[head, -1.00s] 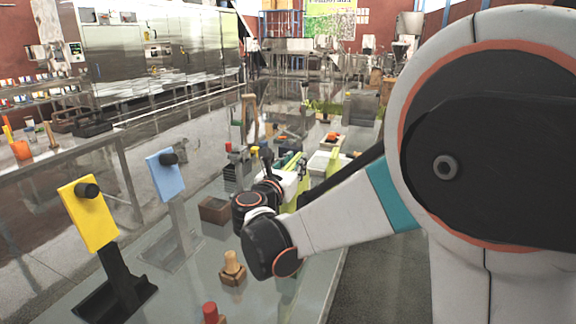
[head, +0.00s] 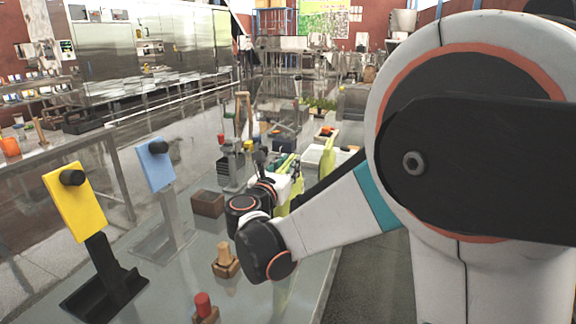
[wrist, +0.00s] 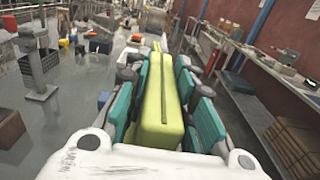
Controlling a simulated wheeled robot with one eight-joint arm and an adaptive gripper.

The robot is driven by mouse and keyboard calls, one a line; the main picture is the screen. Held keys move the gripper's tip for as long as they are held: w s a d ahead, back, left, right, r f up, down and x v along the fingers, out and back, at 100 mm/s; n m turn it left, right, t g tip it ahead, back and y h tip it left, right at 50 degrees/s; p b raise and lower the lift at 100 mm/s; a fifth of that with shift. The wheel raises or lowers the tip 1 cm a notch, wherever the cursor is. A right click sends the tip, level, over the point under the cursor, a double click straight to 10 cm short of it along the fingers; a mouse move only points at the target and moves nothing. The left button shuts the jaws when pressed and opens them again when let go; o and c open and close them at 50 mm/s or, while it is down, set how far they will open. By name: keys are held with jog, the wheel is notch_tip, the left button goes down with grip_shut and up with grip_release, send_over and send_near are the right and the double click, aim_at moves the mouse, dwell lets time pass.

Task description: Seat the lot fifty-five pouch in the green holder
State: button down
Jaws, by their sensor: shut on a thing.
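My gripper (wrist: 158,80) is shut on a long lime-yellow pouch (wrist: 160,115) in the wrist view, with teal pads pressed on both its sides. The pouch points away from the wrist. No lot number on it can be read. In the head view my gripper (head: 284,168) is above the grey table, partly hidden by its own wrist and arm. Lime-yellow shows beside it there, but I cannot tell its exact outline. I cannot make out the green holder for certain in either view.
A yellow panel (head: 75,203) and a blue panel (head: 155,165) stand on posts at the left. A brown block (head: 207,203), a wooden peg (head: 225,262) and a red-topped peg (head: 203,304) are nearer. Small items crowd the table's far end. Shelving (wrist: 262,105) lines the right.

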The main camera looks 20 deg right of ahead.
jog(key=shift+f+b, duration=0.3)
jog(key=shift+f, duration=0.45)
jog(key=shift+f+b, duration=3.2)
jog(key=shift+f, duration=1.25)
dwell(0.8)
jog(key=c, duration=1.3)
grip_release()
jog(key=v, duration=1.2)
jog(key=shift+f, duration=0.1)
